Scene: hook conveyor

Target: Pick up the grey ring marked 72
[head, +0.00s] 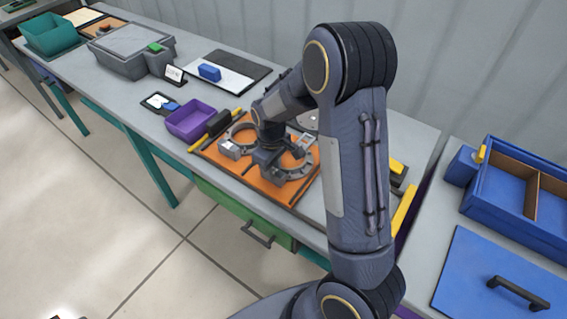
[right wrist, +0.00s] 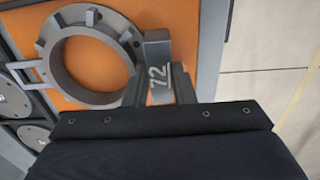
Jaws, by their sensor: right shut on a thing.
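The grey ring marked 72 (head: 304,174) lies flat at the right of the orange board (head: 217,153) in the head view. In the right wrist view the ring (right wrist: 52,62) shows at the left, and its upright tab (right wrist: 157,68) with the number 72 stands beside it. My right gripper (head: 267,166) is low over the left side of this ring, shut on its tab; in the right wrist view the gripper (right wrist: 162,92) partly hides the tab's base. My left gripper is not clearly in view.
A second grey ring (head: 229,150) lies close on the left of the board. A purple bin (head: 191,121) and a black-and-yellow tool (head: 217,124) stand left of it. A blue divided box (head: 520,208) and blue panel (head: 470,275) are at the right.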

